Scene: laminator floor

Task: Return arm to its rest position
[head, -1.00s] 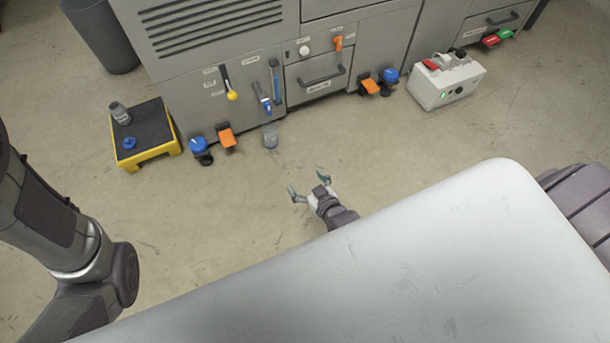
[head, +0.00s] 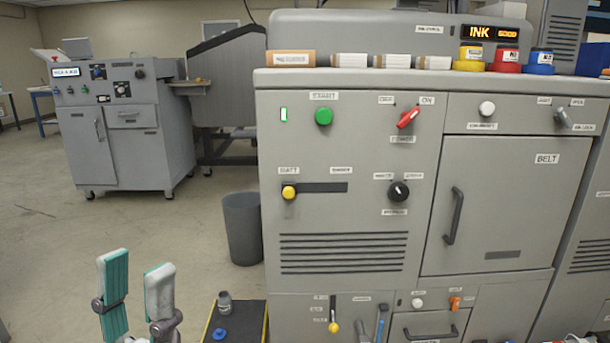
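My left gripper (head: 136,262) stands at the bottom left of the head view, its two teal-padded fingers pointing up and spread apart. Nothing is between the fingers. It is left of the step stool and in front of open floor, apart from the machine. The rest of the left arm is below the picture edge. My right gripper does not show.
A large grey machine (head: 345,230) with buttons, levers and a BELT door fills the right half. A black-topped step stool (head: 250,315) with a small bottle (head: 224,302) and a blue cap (head: 220,334) stands near the gripper. A grey bin (head: 243,228) is behind. Floor at left is clear.

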